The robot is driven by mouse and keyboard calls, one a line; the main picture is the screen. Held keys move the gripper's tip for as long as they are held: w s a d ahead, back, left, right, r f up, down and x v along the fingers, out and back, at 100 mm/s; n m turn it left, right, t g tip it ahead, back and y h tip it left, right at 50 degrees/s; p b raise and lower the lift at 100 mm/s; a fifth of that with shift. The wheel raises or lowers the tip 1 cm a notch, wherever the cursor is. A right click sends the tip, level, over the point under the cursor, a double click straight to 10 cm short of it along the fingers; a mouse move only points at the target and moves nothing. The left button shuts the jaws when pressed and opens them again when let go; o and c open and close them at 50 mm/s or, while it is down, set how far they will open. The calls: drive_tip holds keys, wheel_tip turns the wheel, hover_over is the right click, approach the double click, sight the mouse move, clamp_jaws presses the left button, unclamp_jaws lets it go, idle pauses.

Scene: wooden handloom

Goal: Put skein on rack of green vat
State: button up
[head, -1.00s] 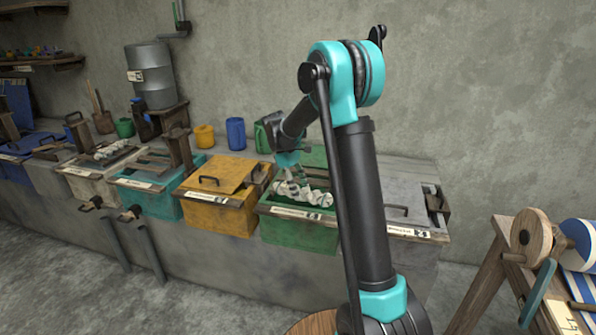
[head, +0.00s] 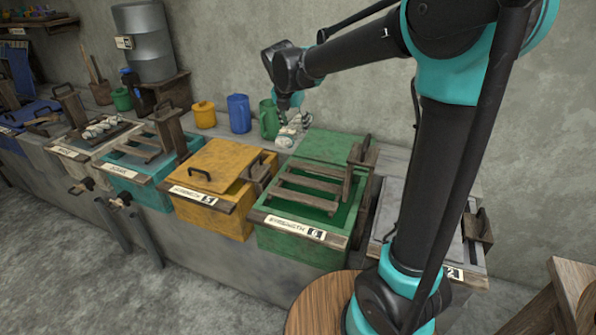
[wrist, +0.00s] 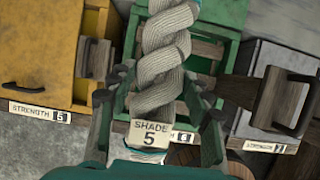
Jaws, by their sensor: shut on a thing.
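The pale twisted skein (head: 287,137) hangs from my gripper (head: 290,117), just behind and left of the green vat (head: 290,240) in the head view. In the wrist view the skein (wrist: 162,62) runs between the fingers of my gripper (wrist: 158,104), with a "SHADE 5" tag (wrist: 149,134) at its lower end. My gripper is shut on it. The green vat's wooden rack (head: 302,198) shows bare slats in the head view. In the wrist view the skein covers part of the green vat (wrist: 236,12).
A yellow vat (head: 240,158) with a handled lid stands left of the green vat, and a grey-lidded vat (head: 470,262) to its right. A green jug (head: 268,120) and blue cup (head: 239,114) stand close behind. A wooden upright (head: 356,165) rises at the rack's right.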

wheel_tip(320, 180, down, 18)
drive_tip(key=shift+f, duration=0.2)
idle(0.4)
drive_tip(key=o, duration=1.2)
drive_tip(key=shift+f, duration=0.1)
drive_tip(key=shift+o, duration=0.2)
drive_tip(key=v, duration=1.2)
